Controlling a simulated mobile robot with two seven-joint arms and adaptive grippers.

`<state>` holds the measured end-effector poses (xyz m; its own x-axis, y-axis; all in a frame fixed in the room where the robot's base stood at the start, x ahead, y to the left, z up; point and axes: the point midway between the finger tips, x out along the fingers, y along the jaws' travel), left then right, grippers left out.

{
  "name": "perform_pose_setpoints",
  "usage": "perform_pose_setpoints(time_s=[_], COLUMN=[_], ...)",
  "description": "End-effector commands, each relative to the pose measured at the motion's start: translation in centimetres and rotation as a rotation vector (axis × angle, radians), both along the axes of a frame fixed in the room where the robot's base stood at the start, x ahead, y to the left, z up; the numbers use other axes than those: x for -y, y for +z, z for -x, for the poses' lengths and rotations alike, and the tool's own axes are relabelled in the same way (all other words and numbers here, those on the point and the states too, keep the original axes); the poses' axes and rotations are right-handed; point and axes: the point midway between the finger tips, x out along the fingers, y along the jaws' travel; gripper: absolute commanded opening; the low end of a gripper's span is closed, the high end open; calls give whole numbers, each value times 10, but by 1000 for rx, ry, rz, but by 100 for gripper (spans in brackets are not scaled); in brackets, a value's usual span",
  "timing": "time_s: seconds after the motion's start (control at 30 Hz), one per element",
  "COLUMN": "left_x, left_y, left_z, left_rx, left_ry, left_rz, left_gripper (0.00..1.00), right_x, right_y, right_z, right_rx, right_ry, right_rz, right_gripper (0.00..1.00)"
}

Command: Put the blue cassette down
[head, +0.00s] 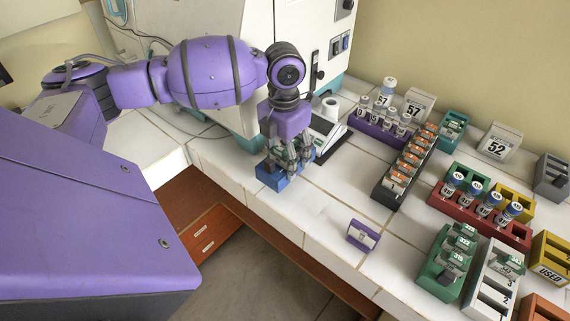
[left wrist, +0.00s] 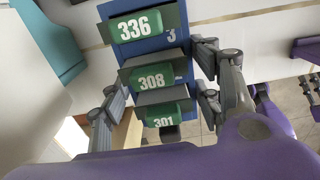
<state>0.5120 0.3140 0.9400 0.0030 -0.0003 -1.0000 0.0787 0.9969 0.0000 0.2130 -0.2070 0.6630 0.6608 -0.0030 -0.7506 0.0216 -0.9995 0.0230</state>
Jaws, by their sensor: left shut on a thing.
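The blue cassette (head: 272,177) is a stepped blue block at the counter's front edge in the head view. My left gripper (head: 288,160) points down from above and is shut on it. In the left wrist view, the blue cassette (left wrist: 152,48) sits between my left gripper's fingers (left wrist: 160,95). It carries green-capped pieces marked 336, 308 and 301. I cannot tell whether its underside touches the counter. Grey finger-like parts (left wrist: 312,90) at the right edge of the left wrist view look like my right gripper, but its opening is unclear.
A white device (head: 328,125) stands close behind the cassette, beside the large incubator (head: 300,45). A small purple block (head: 363,235) stands to the right near the front edge. Filled racks, including a black one (head: 384,193), crowd the right. White counter (head: 318,205) between is clear.

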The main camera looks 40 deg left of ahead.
Motion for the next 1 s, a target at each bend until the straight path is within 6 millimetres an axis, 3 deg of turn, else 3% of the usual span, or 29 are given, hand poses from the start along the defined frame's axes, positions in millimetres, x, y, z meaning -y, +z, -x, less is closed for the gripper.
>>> perform_pose_setpoints(time_s=[0.23, 0.63, 0.67, 0.7, 0.8, 1.0], left_x=[-1, -2, -2, -2, -2, -2], left_y=[-34, -39, -38, -38, -38, -38], left_z=[-3, -3, -3, -3, -3, -3], left_rx=[-2, 1, 0, 0, 0, 0], left_ry=[-1, 0, 0, 0, 0, 0], left_rz=[0, -1, -1, -1, -1, -1], left_gripper=[30, 30, 62, 67, 77, 77], right_x=[0, 1, 1, 2, 2, 2], right_y=[-3, -5, -6, -6, -7, -7], right_z=[1, 8, 9, 10, 12, 12], right_rx=[-5, -16, -18, -20, -23, -23], right_ry=[1, -2, -2, -2, -3, -2], right_rz=[1, 2, 2, 3, 3, 3], right_gripper=[32, 32, 32, 32, 32, 32])
